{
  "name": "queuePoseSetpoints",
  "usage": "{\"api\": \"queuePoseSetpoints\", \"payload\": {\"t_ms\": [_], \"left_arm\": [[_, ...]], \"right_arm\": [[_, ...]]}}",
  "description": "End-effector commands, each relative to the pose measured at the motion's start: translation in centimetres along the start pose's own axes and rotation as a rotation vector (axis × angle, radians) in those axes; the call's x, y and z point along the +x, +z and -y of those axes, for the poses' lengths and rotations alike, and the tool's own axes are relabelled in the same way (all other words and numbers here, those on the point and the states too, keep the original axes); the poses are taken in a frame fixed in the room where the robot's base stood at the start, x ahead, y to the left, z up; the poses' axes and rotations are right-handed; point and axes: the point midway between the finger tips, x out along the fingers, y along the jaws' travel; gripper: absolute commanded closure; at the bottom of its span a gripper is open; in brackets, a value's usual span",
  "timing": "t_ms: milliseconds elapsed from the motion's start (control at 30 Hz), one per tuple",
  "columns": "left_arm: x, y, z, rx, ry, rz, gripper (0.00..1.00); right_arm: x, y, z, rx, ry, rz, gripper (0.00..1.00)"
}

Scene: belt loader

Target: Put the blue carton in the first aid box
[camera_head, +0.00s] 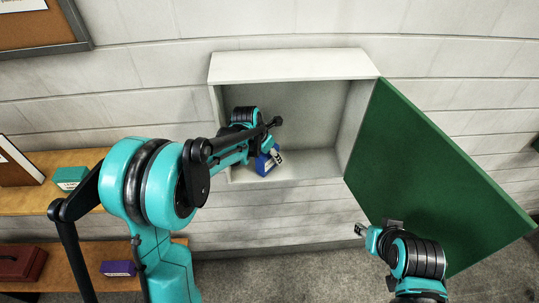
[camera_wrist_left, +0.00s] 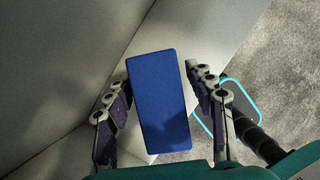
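The first aid box (camera_head: 296,57) is an open, pale cabinet on the wall, its green door (camera_head: 430,170) swung out to the right. The blue carton (camera_head: 264,164) is inside it, on the floor near the front edge, looking slightly tilted. In the left wrist view the carton (camera_wrist_left: 160,105) is between the fingers of my left gripper (camera_wrist_left: 160,88), with narrow gaps on both sides. The left gripper (camera_head: 274,157) reaches into the box in the head view and is open around the carton. My right gripper (camera_head: 361,230) is below the door; its finger opening is too small to judge.
A wooden shelf (camera_head: 32,200) at the left holds a teal carton (camera_head: 70,178) and a brown-backed item (camera_head: 18,163). Below are a purple carton (camera_head: 118,268) and a dark red case (camera_head: 22,263). A framed board (camera_head: 40,28) hangs at the upper left. The box's right side is empty.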

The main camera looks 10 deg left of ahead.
Motion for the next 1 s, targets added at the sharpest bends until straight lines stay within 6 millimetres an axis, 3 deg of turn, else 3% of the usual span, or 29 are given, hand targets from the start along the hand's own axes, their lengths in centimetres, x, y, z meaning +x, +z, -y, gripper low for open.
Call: {"api": "queuePoseSetpoints", "payload": {"t_ms": [233,500,767,867,1000], "left_arm": [[-0.7,0.2,0.0,0.000,0.000,0.000,0.46],[-5.3,0.1,0.0,-0.001,0.000,0.000,0.46],[-8.1,-0.1,0.2,0.032,0.004,0.002,0.46],[-9.4,-0.8,0.6,0.148,0.018,0.007,0.46],[-12.5,-3.4,2.2,0.521,0.066,0.011,0.46]], "right_arm": [[-0.4,-0.3,0.0,0.000,0.000,0.000,0.60],[-0.1,-0.1,0.0,0.000,0.000,0.000,0.60],[-0.1,-0.1,0.0,0.000,0.000,0.000,0.60],[-0.1,-0.1,0.0,0.000,0.000,0.000,0.60],[-0.1,-0.1,0.0,0.000,0.000,0.000,0.60]]}}
